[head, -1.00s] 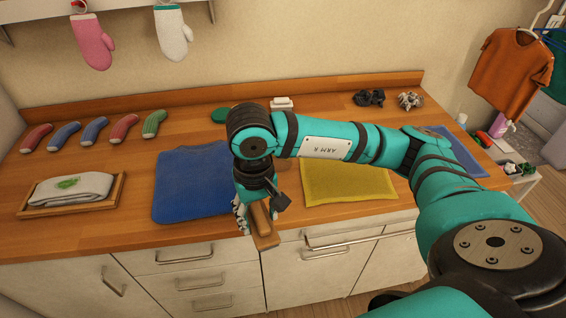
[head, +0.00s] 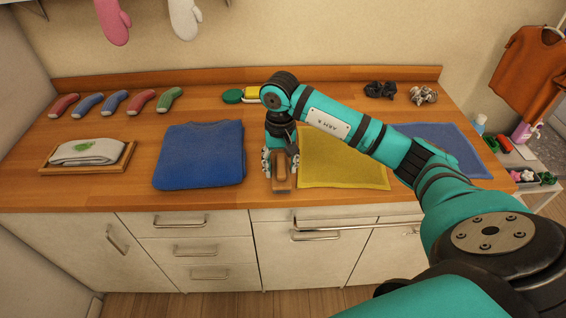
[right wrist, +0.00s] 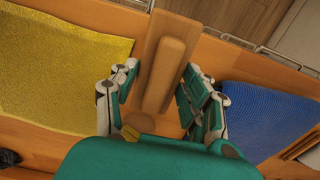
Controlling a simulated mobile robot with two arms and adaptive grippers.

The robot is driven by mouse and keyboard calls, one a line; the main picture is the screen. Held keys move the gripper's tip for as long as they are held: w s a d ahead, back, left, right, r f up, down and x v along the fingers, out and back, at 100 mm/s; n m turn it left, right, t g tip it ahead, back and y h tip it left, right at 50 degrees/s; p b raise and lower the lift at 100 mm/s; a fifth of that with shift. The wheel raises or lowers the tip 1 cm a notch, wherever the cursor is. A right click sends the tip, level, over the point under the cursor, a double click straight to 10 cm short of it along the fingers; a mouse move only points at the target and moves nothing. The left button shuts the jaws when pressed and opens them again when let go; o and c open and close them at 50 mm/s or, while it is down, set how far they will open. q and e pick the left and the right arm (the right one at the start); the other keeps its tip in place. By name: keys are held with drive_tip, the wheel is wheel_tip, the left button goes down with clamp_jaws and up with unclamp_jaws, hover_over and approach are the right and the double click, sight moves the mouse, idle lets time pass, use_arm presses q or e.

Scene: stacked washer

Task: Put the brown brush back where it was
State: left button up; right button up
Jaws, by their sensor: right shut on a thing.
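The brown brush (head: 281,174) is a wooden block with a raised handle. It is at the counter's front part, between the folded blue cloth and the yellow cloth. My right gripper (head: 280,160) is around it from above. In the right wrist view, the brush (right wrist: 168,62) lies between the two fingers of the right gripper (right wrist: 160,92), which is shut on its handle. Whether the brush touches the counter cannot be told. My left gripper is not in view.
A folded blue cloth (head: 200,155) lies left of the brush and a yellow cloth (head: 345,172) right of it. Green and yellow items (head: 233,96) sit behind. A tray (head: 45,167) with a white cloth is at left. A second blue cloth (head: 465,155) is at right.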

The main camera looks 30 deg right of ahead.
sight(283, 166)
drive_tip(key=shift+w+d+f+p, duration=0.1)
drive_tip(key=shift+w+d+p, duration=0.25)
drive_tip(key=shift+w+d, duration=0.5)
wheel_tip(283, 166, down, 3)
drive_tip(key=shift+s+r+p, duration=0.1)
drive_tip(key=shift+r+p, duration=0.1)
drive_tip(key=shift+p, duration=0.45)
drive_tip(key=shift+f, duration=0.6)
drive_tip(key=o, duration=0.6)
drive_tip(key=shift+f, duration=0.1)
drive_tip(key=o, duration=0.5)
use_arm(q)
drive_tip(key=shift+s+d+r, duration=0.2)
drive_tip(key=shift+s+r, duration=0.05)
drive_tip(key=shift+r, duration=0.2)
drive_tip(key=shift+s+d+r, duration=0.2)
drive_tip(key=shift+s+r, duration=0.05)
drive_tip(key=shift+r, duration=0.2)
